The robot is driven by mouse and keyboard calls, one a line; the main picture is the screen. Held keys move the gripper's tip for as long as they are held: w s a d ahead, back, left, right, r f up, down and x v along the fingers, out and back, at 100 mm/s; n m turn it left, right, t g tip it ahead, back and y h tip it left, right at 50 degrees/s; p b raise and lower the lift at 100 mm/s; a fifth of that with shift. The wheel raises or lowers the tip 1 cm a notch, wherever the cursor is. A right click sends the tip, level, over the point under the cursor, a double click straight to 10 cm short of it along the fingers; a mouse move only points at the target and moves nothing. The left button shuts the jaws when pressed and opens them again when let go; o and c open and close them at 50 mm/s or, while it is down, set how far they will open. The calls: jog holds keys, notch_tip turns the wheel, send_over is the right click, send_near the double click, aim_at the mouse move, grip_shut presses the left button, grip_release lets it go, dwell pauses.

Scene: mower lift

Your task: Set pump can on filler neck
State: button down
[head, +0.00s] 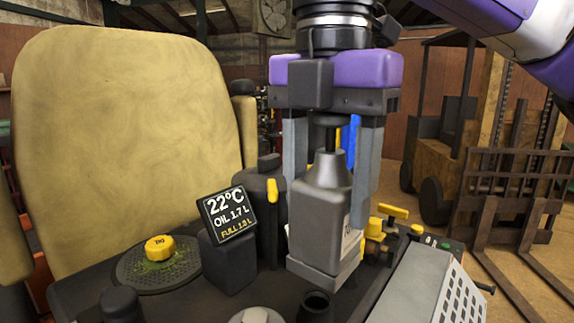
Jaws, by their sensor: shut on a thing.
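The pump can (322,225) is a grey, roughly square can with a sloped shoulder and a black pump stem on top. It is upright, with a partly hidden white label on its right side. My gripper (328,195) comes down from above, with one finger on each side of the can, and is shut on it. A short dark open tube, which looks like the filler neck (316,304), stands at the bottom edge, in front of and below the can. The can appears apart from this tube; I cannot tell whether its base touches the console.
A display (227,214) reads 22°C and OIL 1.7 L. A yellow cap (159,247) sits on a round plate at left. Yellow knobs (376,228) and a perforated grey panel (430,290) are at right. A tan seat (125,135) stands behind; a forklift (470,150) is farther back.

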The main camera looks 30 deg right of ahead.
jog(key=shift+w, duration=0.45)
jog(key=shift+f, duration=2)
jog(key=shift+f+b, duration=0.65)
jog(key=shift+b, duration=0.05)
jog(key=shift+f+b, duration=0.25)
jog(key=shift+b, duration=0.35)
jog(key=shift+f+b, duration=0.7)
jog(key=shift+f, duration=0.05)
jog(key=shift+c, duration=2)
grip_release()
jog(key=shift+s, duration=0.1)
